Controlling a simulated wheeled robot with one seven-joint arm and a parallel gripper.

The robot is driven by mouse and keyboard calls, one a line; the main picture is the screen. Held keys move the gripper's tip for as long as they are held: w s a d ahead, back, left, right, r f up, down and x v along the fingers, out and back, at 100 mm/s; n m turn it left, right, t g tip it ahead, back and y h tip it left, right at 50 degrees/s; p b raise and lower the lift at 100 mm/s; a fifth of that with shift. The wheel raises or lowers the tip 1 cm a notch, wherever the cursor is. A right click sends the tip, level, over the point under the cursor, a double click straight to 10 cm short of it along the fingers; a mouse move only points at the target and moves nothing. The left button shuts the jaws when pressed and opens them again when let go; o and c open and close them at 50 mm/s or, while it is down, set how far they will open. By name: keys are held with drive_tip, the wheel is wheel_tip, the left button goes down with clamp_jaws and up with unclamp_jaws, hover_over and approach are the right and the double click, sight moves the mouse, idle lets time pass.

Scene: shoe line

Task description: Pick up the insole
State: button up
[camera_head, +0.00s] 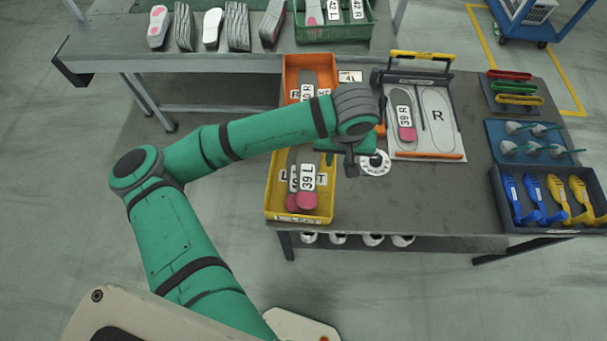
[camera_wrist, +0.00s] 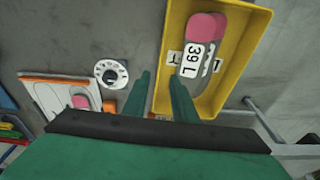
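Grey insoles with pink heels, the top one labelled 39 L (camera_head: 307,182), lie in the yellow bin (camera_head: 300,217). The 39 L insole (camera_wrist: 197,56) also shows in the wrist view, up and right of my fingers. More insoles, labelled R (camera_head: 308,81), lie in the orange bin behind the yellow one. My gripper (camera_wrist: 159,77) is open and empty, its fingers apart near the yellow bin's wall. In the head view my arm partly hides the bins.
A round white dial-like disc (camera_head: 374,163) lies between the yellow bin and the fixture. The fixture has a raised yellow-and-black handle (camera_head: 421,56). Trays of tools (camera_head: 545,200) line the table's right side. The table's front middle is clear. A shoe bench (camera_head: 180,55) stands behind.

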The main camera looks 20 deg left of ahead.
drive_tip(key=shift+w+a+f, duration=0.1)
drive_tip(key=shift+w+f, duration=0.2)
drive_tip(key=shift+f, duration=1.45)
drive_tip(key=shift+w+a+f, duration=0.1)
drive_tip(key=shift+w+f, duration=0.25)
drive_tip(key=shift+f, duration=1.35)
drive_tip(key=shift+w+f, duration=0.3)
drive_tip(key=shift+f, duration=1.45)
clamp_jaws()
